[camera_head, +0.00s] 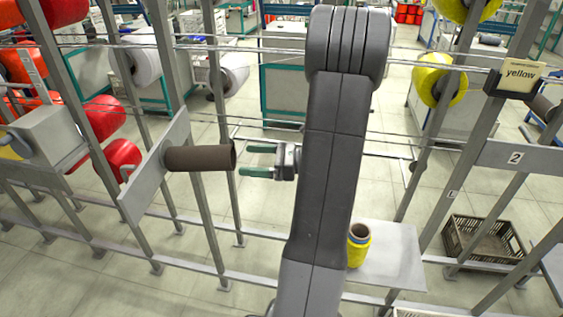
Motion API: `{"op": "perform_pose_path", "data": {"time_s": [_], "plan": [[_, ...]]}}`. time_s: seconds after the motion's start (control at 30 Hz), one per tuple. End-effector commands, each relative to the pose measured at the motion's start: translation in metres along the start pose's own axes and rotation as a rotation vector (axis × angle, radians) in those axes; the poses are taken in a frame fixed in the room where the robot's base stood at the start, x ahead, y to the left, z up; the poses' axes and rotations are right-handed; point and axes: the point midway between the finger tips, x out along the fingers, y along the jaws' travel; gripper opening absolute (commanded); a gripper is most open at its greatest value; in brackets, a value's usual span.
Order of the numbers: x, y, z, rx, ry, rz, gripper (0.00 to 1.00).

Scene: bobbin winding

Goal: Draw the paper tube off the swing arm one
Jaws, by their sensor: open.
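The brown paper tube (198,158) lies horizontally, its left end at a grey slanted plate (138,192) on the frame at the left. No number shows on this plate, so I cannot tell if it is swing arm one. My gripper (247,160), with green fingers, is open and empty just right of the tube's free end. Its fingers point left toward the tube, one above the other in the picture. A small gap seems to lie between fingertips and tube; I cannot tell the depth. My arm hides part of the middle.
Grey upright posts and thin rails surround the tube. A yellow-wound bobbin (358,248) stands on a pale shelf (400,258) right of my arm. A plate marked 2 (535,157), a "yellow" card (520,76) and a brown crate (482,245) are at the right.

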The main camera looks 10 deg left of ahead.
Motion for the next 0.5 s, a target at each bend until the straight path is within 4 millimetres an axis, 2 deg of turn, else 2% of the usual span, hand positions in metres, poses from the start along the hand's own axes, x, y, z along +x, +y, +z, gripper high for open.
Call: {"op": "perform_pose_path", "data": {"time_s": [0.1, 0.3, 0.5], "plan": [[0.026, 0.001, 0.002, 0.002, 0.001, 0.005, 0.87], [0.063, 0.001, 0.002, 0.001, 0.001, 0.004, 0.87], [0.087, 0.000, 0.001, 0.001, 0.000, 0.001, 0.87]]}}
